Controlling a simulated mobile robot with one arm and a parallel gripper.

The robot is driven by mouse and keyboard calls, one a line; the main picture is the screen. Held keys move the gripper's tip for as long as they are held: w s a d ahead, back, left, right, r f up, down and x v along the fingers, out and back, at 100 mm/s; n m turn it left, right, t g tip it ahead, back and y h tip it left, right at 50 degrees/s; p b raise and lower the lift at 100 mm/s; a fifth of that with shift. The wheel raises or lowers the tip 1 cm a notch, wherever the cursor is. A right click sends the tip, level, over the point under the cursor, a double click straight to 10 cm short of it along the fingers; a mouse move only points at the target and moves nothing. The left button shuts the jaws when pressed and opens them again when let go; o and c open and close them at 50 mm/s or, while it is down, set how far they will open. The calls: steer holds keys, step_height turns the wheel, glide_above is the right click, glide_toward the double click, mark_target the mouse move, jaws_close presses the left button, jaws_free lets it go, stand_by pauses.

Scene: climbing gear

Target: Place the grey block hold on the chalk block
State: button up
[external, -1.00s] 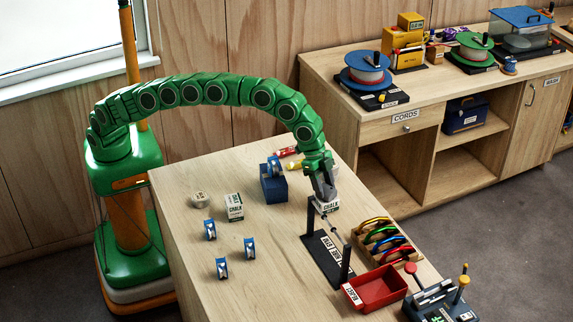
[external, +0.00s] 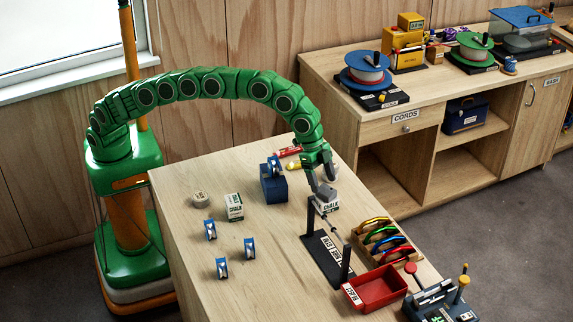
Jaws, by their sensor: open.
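A white and green chalk block (external: 328,206) stands on the table, partly hidden by the rack's post. A grey piece that looks like the grey block hold (external: 326,193) sits on top of this block. My gripper (external: 322,182) is open just above it, with its fingers around or just over the grey piece. Whether a finger still touches it is too small to tell. A second box marked CHALK (external: 234,207) stands further left on the table.
A black rack with posts (external: 328,257), a tray of coloured carabiners (external: 383,240) and a red bin (external: 374,289) stand close to the right. Blue-white pieces (external: 221,268) and a blue block (external: 274,187) are left. The table's (external: 285,285) front middle is clear.

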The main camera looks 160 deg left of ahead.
steer(key=v, duration=0.9)
steer(key=shift+r, duration=0.2)
steer(key=shift+r, duration=0.1)
